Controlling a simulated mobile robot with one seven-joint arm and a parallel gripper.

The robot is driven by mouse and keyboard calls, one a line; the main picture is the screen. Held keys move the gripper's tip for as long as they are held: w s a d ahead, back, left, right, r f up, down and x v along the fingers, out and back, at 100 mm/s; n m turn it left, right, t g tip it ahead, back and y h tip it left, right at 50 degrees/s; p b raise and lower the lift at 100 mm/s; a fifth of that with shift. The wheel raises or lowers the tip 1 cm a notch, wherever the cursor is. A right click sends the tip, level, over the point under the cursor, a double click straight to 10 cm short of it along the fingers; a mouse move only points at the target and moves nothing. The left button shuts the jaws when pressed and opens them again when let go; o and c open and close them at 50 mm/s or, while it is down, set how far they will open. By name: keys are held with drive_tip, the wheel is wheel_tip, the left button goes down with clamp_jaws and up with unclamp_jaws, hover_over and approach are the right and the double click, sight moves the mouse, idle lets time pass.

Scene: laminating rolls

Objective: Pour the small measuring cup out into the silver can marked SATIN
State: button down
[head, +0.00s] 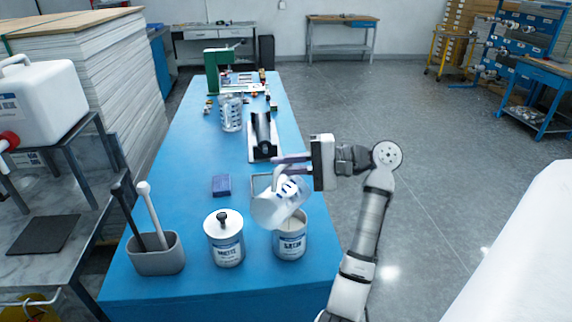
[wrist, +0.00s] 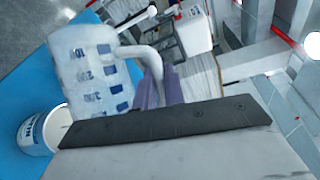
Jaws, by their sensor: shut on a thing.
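The small measuring cup (head: 279,205) is clear with blue markings. My gripper (head: 283,166) is shut on its handle and holds it tilted in the air. In the head view the cup overlaps the left rim of the silver can marked SATIN (head: 291,245). That can stands upright and open at the table's near right, with pale contents showing. In the wrist view the cup (wrist: 92,75) fills the upper left, its handle between my finger pads (wrist: 160,92). The SATIN can (wrist: 37,135) is below it at the left edge. I cannot see liquid flowing.
A lidded silver can (head: 226,243) stands left of the SATIN can on the blue table (head: 190,290). A grey holder (head: 157,256) with two handled tools is further left.

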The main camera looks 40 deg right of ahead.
drive_tip(key=shift+d, duration=0.15)
drive_tip(key=shift+w+d+r+m+y, duration=0.1)
drive_tip(key=shift+w+d+m+y, duration=0.15)
drive_tip(key=shift+d+m, duration=0.15)
drive_tip(key=shift+w+d+r+m+y, duration=0.1)
drive_tip(key=shift+w+d+m+y, duration=0.15)
drive_tip(key=shift+d, duration=0.25)
drive_tip(key=shift+s+a+h, duration=0.1)
drive_tip(key=shift+a+h, duration=0.05)
drive_tip(key=shift+h, duration=0.15)
idle(2.6)
drive_tip(key=shift+s+a+r+n+h+b, duration=0.15)
drive_tip(key=shift+s+a+n+h+b, duration=0.15)
drive_tip(key=shift+a+n, duration=0.35)
drive_tip(key=shift+s+a+r+n+h+b, duration=0.2)
drive_tip(key=shift+s+a+n, duration=0.2)
drive_tip(key=shift+a, duration=0.55)
drive_tip(key=shift+p, duration=0.3)
